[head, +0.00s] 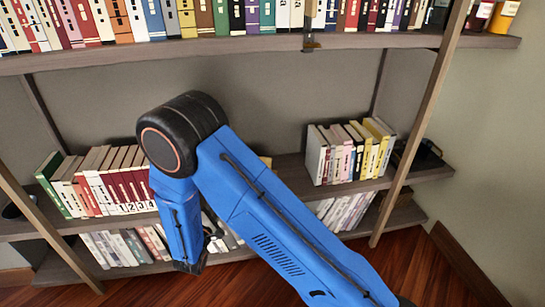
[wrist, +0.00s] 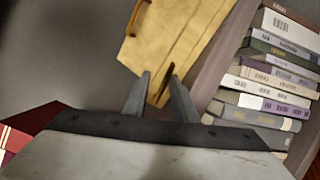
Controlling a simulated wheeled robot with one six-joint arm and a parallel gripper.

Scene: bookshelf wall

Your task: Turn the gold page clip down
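A flat gold-tan piece (wrist: 180,38) with a dark slot near its upper left edge fills the top middle of the wrist view. I cannot tell whether it is the page clip or its mount. A narrow brown bar or slot (wrist: 165,92) shows on its lower end, between my fingertips. My gripper (wrist: 158,78) has its two grey fingers apart, with gold surface visible between the tips; contact is unclear. In the head view my blue arm hides the gripper, and only a small yellowish bit (head: 267,161) shows beside the arm at the middle shelf.
Books stand left (head: 110,180) and right (head: 350,150) on the middle shelf. In the wrist view, books (wrist: 265,85) are close at the right and red books (wrist: 25,130) at the lower left. The upper shelf (head: 200,52) runs above my arm.

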